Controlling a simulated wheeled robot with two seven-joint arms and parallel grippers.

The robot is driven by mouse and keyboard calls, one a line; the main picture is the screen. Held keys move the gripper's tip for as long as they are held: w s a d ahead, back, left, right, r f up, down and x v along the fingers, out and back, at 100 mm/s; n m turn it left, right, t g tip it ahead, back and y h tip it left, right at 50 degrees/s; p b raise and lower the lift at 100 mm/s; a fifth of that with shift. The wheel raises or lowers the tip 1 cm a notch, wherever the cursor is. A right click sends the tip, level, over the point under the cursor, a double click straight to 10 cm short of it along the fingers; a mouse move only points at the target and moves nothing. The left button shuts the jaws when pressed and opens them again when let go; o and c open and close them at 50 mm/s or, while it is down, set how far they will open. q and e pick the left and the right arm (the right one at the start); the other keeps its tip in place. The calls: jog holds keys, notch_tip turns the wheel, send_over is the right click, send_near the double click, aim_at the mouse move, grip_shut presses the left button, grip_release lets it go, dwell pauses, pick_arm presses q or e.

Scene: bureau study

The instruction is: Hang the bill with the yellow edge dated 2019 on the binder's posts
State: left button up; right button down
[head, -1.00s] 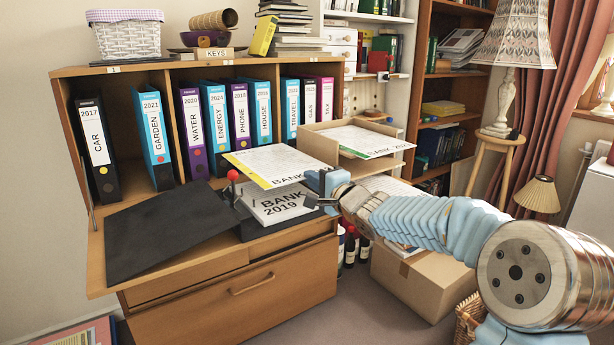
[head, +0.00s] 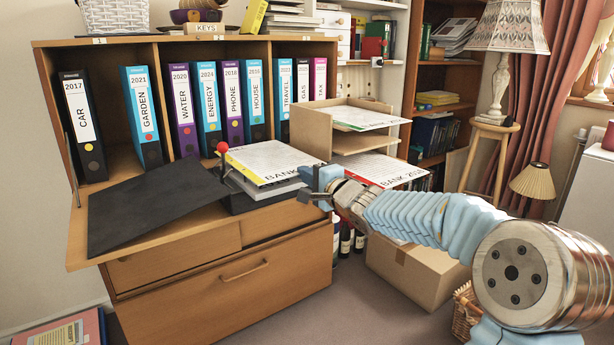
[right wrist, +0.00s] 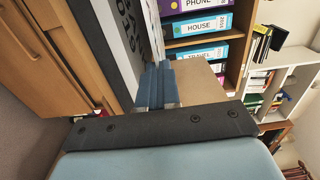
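The bill with the yellow edge (head: 266,160) is over the open black binder (head: 245,204), nearly level, its near edge lettered BANK. My right gripper (head: 308,184) is at its near right corner. In the right wrist view the blue fingers (right wrist: 157,88) are together at the edge of the pale bill (right wrist: 154,28), apparently pinching it. The binder's black cover (head: 150,207) lies open to the left, beside a red-knobbed lever (head: 222,148). The posts are hidden. My left gripper is out of view.
A wooden two-level tray (head: 312,133) stands right of the binder. A green-edged sheet (head: 363,118) is on top and a red-edged BANK sheet (head: 385,170) below. Upright labelled binders (head: 208,108) line the cabinet behind. A cardboard box (head: 415,275) stands on the floor.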

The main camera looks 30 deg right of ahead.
jog(key=shift+s+r+p, duration=0.1)
jog(key=shift+p, duration=0.55)
dwell(0.8)
jog(key=shift+f, duration=0.7)
dwell(0.5)
jog(key=shift+f, duration=0.2)
dwell(0.8)
jog(key=c, duration=1.7)
grip_release()
jog(key=shift+o, duration=0.2)
jog(key=shift+s, duration=0.15)
jog(key=shift+s+d+p, duration=0.15)
jog(key=shift+s+p, duration=0.35)
jog(key=shift+s, duration=1.1)
